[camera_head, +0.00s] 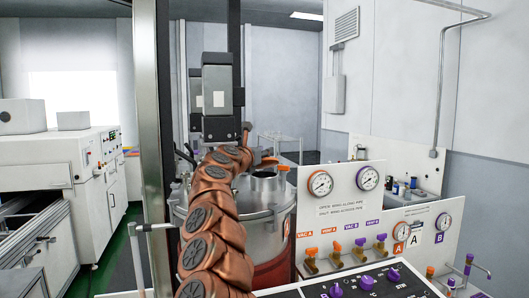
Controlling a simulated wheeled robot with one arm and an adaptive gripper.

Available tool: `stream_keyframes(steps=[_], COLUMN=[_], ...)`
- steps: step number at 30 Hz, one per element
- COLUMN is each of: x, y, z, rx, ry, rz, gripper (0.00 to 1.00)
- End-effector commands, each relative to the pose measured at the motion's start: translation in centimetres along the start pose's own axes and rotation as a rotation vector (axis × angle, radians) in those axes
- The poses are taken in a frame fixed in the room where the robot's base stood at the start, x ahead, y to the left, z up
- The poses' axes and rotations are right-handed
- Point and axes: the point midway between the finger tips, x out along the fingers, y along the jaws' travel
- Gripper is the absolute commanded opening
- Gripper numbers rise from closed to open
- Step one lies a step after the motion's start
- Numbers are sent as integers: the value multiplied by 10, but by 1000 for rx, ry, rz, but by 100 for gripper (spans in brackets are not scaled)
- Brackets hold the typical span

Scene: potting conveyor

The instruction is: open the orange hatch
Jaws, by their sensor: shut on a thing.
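A steel vessel (272,226) with a flat round lid stands in the middle, with a short open metal neck (267,182) on top. A small orange part (268,161), which looks like the orange hatch, shows just above that neck. My copper-coloured arm reaches up from the bottom across the left of the vessel. My gripper (254,161) is at the arm's far end, small and mostly hidden by the arm's last links. It is shut on the orange part. The fingertips and the exact hold cannot be made out.
A white panel (337,215) with gauges and orange and purple valves stands close on the vessel's right. A dark control box with purple knobs (366,282) is in front. A metal post (154,120) rises left of my arm. White machines (55,150) stand far left.

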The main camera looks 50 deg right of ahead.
Motion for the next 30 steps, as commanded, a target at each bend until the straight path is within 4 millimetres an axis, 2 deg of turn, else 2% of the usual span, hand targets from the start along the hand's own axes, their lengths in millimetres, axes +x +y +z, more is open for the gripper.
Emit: stream_keyframes(steps=[1, 11, 12, 15, 30], x=[-2, -2, -2, -2, 0], y=[9, 10, 10, 9, 3], z=[-8, -9, -9, -9, -4], rx=[-4, -6, -6, -5, -2], ry=[9, 10, 10, 10, 5], rz=[16, 16, 15, 15, 6], gripper=[0, 0, 30, 41, 41])
